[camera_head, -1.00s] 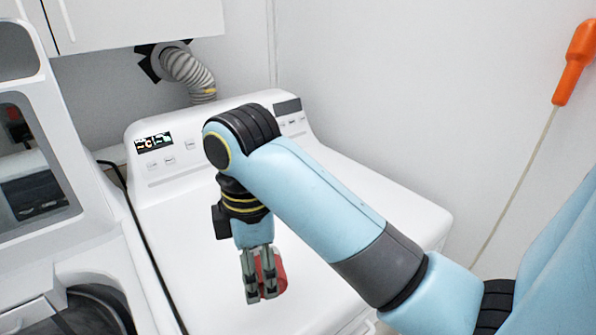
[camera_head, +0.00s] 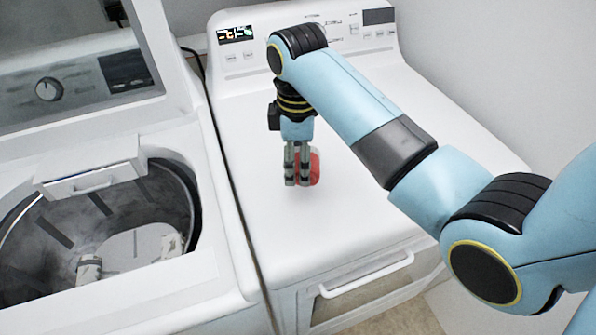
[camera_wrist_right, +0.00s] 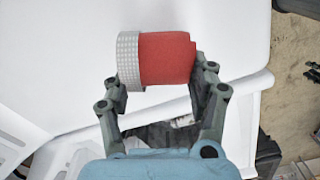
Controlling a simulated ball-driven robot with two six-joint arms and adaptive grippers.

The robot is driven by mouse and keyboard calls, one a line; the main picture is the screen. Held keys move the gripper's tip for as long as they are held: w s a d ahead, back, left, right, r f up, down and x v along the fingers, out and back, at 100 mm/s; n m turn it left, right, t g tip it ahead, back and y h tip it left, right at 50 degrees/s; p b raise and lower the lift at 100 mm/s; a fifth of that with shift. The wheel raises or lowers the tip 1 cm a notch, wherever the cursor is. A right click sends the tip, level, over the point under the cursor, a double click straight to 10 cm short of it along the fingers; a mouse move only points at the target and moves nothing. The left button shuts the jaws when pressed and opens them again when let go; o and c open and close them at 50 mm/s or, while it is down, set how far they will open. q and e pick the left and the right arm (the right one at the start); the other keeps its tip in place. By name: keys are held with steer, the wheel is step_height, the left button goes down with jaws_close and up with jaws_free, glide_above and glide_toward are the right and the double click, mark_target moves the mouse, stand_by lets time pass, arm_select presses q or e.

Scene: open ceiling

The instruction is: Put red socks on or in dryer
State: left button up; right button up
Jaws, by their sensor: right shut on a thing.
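The red socks (camera_wrist_right: 166,58) show as a red roll with a grey-white textured band, held between the fingers of my right gripper (camera_wrist_right: 160,92) in the right wrist view. In the head view the right gripper (camera_head: 297,165) points down over the white top of the dryer (camera_head: 360,215), with the red socks (camera_head: 314,167) partly hidden behind its fingers. I cannot tell whether the socks touch the dryer top. My left gripper is not in view.
An open top-loading washer (camera_head: 215,270) stands left of the dryer, its lid raised and its metal drum (camera_head: 120,225) showing. The dryer's control panel (camera_head: 310,35) rises at the back. A front handle (camera_head: 367,275) sticks out. The dryer top around the gripper is clear.

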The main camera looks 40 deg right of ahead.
mark_target(298, 176)
step_height(298, 176, down, 4)
steer(key=shift+r+p, duration=0.25)
steer(key=shift+p, duration=0.1)
steer(key=shift+f, duration=0.25)
steer(key=shift+f, duration=0.15)
steer(key=o, duration=1.2)
steer(key=shift+c, duration=0.2)
step_height(298, 176, up, 11)
steer(key=shift+r+b, duration=0.1)
steer(key=shift+b, duration=0.5)
steer(key=shift+r, duration=0.6)
